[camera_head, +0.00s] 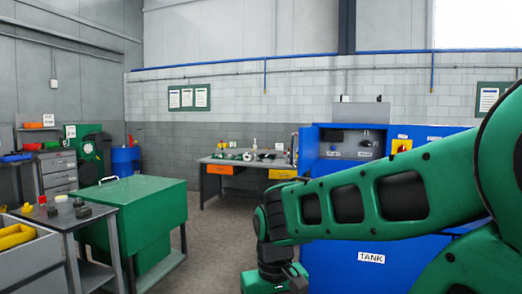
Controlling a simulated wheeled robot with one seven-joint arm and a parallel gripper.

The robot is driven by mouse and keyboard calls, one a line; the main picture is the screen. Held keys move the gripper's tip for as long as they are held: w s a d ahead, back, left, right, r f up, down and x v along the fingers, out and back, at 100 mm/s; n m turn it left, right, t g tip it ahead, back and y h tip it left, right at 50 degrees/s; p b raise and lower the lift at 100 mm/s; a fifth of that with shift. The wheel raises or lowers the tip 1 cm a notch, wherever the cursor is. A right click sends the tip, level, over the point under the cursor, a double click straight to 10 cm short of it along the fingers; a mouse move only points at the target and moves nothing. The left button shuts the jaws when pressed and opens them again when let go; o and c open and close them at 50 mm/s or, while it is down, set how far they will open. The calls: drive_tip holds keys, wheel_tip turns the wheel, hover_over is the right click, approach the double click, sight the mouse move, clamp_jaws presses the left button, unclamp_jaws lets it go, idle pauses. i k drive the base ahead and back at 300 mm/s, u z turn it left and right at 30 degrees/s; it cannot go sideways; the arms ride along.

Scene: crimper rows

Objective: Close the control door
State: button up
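A blue machine (312,150) stands right of centre, with an open recess (350,146) showing a grey inside and small dark fittings. My gripper (276,280) hangs low at the bottom edge, in front of the machine's lower left. Its fingers are cut off or too dark to read. I see nothing held.
A lower blue front carries a TANK label (371,258). A green cabinet (140,205) stands at left, with a grey tool table (62,218) and drawers (57,172) beside it.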

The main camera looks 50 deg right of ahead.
sight(308, 135)
drive_tip(key=u, duration=1)
drive_tip(key=i, duration=1.25)
drive_tip(key=z, duration=2.7)
